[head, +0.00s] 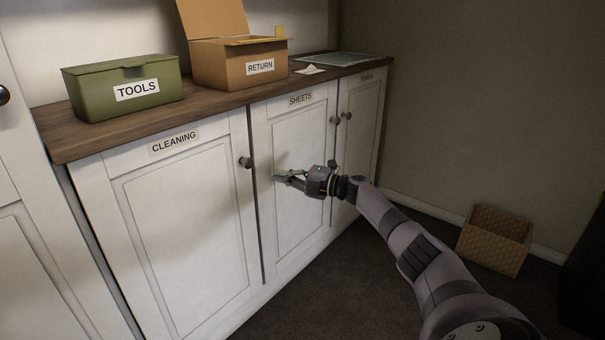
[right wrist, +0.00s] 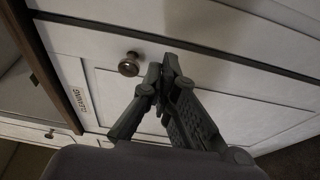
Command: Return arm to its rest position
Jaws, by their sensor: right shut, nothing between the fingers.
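My right gripper (head: 277,177) is in front of the white cabinet, near the gap between the door labelled CLEANING (head: 185,210) and the door labelled SHEETS (head: 295,150). Its fingers are shut and empty. In the right wrist view the closed fingertips (right wrist: 168,62) are beside a round dark knob (right wrist: 129,64) and look apart from it. The knob of the CLEANING door also shows in the head view (head: 246,162), up and left of the fingers. The doors look shut. My left gripper is not in view.
On the wooden countertop (head: 215,108) stand a green TOOLS box (head: 125,92), an open cardboard RETURN box (head: 240,65) and a grid-patterned flat item (head: 340,58). A patterned bin (head: 495,240) stands on the floor at the right wall. The carpet (head: 320,285) before the cabinet is clear.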

